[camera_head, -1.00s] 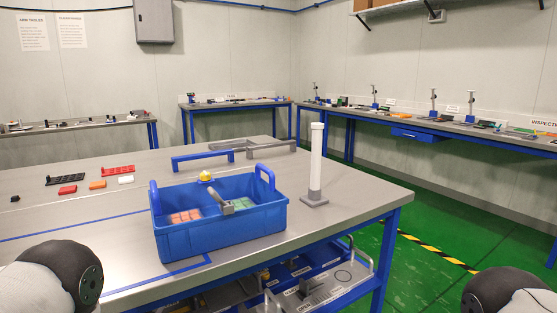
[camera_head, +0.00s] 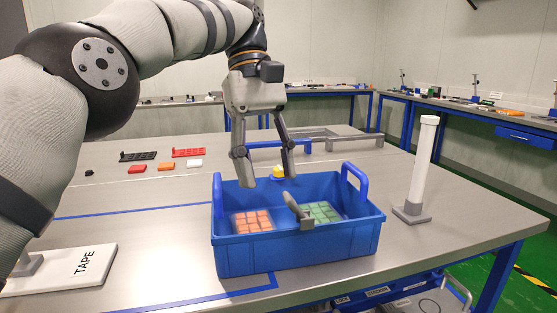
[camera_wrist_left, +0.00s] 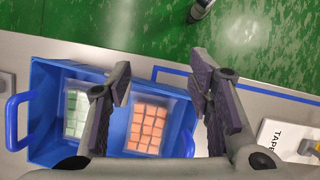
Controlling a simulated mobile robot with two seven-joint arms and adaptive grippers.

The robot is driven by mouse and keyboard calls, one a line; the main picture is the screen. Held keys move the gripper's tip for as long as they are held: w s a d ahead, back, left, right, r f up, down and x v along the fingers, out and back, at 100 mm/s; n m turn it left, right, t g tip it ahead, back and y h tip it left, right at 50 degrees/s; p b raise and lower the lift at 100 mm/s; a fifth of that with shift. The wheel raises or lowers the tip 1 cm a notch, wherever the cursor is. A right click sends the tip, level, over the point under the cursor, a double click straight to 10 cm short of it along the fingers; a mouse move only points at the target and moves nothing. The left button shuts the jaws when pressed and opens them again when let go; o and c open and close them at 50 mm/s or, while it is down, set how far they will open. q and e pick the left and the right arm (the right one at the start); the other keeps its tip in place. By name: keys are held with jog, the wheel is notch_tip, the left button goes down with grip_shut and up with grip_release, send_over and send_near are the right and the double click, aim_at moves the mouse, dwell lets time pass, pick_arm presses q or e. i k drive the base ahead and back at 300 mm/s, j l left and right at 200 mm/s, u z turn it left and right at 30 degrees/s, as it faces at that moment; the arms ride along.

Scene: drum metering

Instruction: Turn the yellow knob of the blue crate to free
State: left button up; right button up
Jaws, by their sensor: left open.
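The blue crate (camera_head: 295,250) stands on the near part of the steel table, with an upright handle at each end. The yellow knob (camera_head: 278,171) shows at the crate's far side, partly hidden behind the far rim and near my finger. My left gripper (camera_head: 268,179) is open and empty, pointing down over the crate's far left part. I cannot tell if it touches the knob. In the left wrist view the open fingers (camera_wrist_left: 157,78) are above the crate (camera_wrist_left: 42,110), and the knob does not show. My right gripper is out of view.
A white post (camera_head: 424,160) stands to the right. A TAPE board (camera_head: 60,272) lies left. Small parts lie behind on the table.

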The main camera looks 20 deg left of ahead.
aim_at(277, 171)
jog(key=i+j, duration=0.25)
jog(key=i, duration=0.25)
jog(key=i+j, duration=0.25)
jog(key=i, duration=0.25)
